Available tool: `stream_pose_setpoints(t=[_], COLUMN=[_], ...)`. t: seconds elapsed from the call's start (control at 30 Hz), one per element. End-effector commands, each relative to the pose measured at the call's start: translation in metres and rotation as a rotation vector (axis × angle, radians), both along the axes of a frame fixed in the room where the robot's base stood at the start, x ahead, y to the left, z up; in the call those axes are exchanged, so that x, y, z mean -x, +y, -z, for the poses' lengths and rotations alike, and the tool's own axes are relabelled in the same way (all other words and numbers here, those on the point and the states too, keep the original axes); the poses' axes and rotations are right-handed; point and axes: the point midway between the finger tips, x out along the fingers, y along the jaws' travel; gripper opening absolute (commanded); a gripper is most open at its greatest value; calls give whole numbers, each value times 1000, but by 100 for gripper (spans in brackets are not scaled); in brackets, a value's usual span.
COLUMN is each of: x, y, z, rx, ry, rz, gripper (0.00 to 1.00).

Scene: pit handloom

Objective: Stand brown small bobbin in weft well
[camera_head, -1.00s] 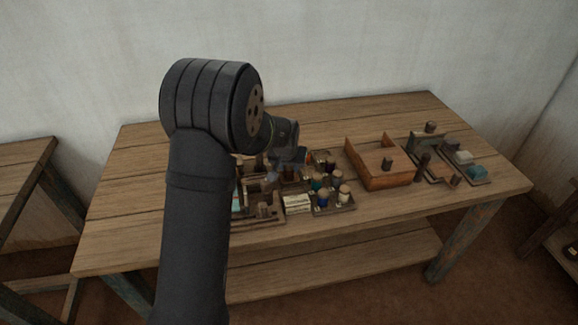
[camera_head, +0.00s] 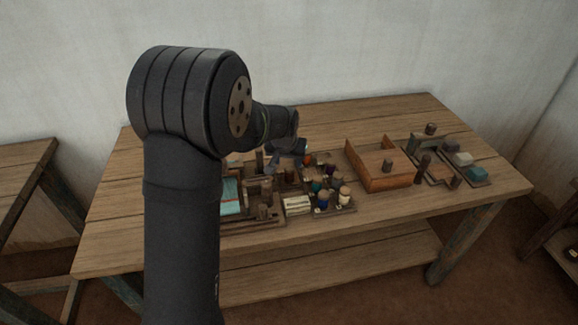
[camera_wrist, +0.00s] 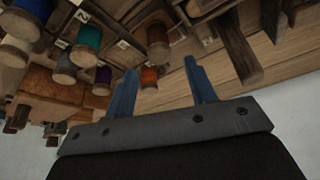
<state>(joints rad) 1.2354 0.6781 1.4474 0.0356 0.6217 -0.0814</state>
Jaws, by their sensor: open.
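My gripper (camera_wrist: 163,84) is open, its two blue fingers apart with nothing held between them. In the wrist view an orange-topped bobbin (camera_wrist: 150,77) shows between and beyond the fingers. A small brown bobbin (camera_wrist: 157,38) stands above it in that picture, beside a wooden rack, apart from the fingers. In the head view my gripper (camera_head: 288,152) is above the back of the bobbin group. I cannot tell for certain which compartment is the weft well; the wooden racks with numbered labels (camera_wrist: 83,17) are only partly in view.
An open wooden box (camera_head: 380,178) stands right of the racks, with a tray of blocks (camera_head: 477,175) farther right. Bare tabletop lies behind and in front.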

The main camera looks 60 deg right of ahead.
Motion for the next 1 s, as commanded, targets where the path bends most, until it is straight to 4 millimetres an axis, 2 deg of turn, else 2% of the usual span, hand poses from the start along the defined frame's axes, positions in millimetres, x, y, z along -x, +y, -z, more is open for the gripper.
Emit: stream_pose_setpoints(t=[0.03,0.2,0.4,0.8,1.0], x=[2,6,9,9,8], y=[4,14,21,23,19], z=[-11,-38,-55,-58,-46], rx=[3,2,0,-1,-4], ry=[-1,-1,0,0,2], rz=[0,0,0,0,0], gripper=[51,51,51,51,51])
